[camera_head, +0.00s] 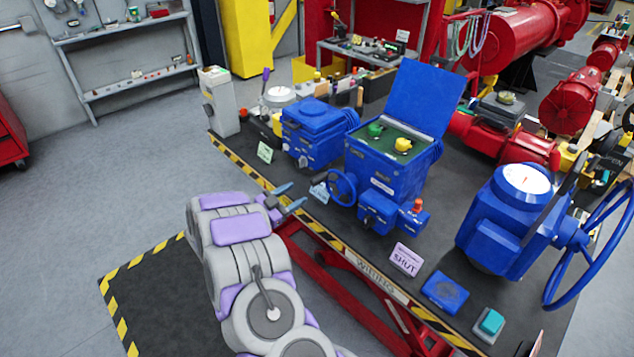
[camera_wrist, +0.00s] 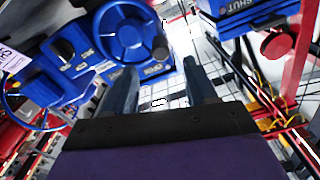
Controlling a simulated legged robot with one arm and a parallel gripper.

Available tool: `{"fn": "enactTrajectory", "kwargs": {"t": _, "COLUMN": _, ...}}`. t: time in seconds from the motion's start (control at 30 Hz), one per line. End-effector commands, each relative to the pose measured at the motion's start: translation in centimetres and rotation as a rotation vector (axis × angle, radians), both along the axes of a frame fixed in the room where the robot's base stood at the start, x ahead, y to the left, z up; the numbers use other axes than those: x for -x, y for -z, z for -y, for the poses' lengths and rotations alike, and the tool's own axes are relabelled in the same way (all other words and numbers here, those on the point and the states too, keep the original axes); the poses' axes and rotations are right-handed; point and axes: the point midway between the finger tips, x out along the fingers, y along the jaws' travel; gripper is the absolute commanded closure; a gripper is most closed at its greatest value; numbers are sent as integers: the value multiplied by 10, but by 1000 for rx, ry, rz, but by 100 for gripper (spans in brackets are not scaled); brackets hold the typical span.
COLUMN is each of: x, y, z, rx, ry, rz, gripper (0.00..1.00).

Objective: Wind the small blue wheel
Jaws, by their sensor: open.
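The small blue wheel (camera_head: 341,188) is upright on the near side of the middle blue actuator (camera_head: 385,165), which has an open lid. My gripper (camera_head: 291,197) is open and empty, with two blue-grey fingers. In the head view it is left of the wheel, apart from it, near the bench's striped edge. The wrist view shows the open fingers (camera_wrist: 159,70) with a round blue part (camera_wrist: 133,38) beyond them. A thin blue ring (camera_wrist: 30,112) shows at the left of that view.
Another blue actuator (camera_head: 312,128) stands left of the middle one. A large blue handwheel (camera_head: 590,245) sits on the right unit (camera_head: 510,225). Small signs stand along the bench edge, including a purple SHUT sign (camera_head: 406,260). The grey floor (camera_head: 140,165) at left is open.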

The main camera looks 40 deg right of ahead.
Motion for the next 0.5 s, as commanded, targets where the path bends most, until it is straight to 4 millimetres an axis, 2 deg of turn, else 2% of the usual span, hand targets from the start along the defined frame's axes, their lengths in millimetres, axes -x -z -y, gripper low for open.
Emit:
{"fn": "enactTrajectory", "kwargs": {"t": 0.03, "x": 0, "y": 1, "z": 12, "rx": 0, "ry": 4, "rz": 1, "gripper": 44}}
{"fn": "enactTrajectory", "kwargs": {"t": 0.3, "x": -4, "y": 0, "z": 63, "rx": 4, "ry": 4, "rz": 1, "gripper": 44}}
{"fn": "enactTrajectory", "kwargs": {"t": 0.5, "x": -7, "y": 0, "z": 91, "rx": 2, "ry": 1, "rz": 2, "gripper": 44}}
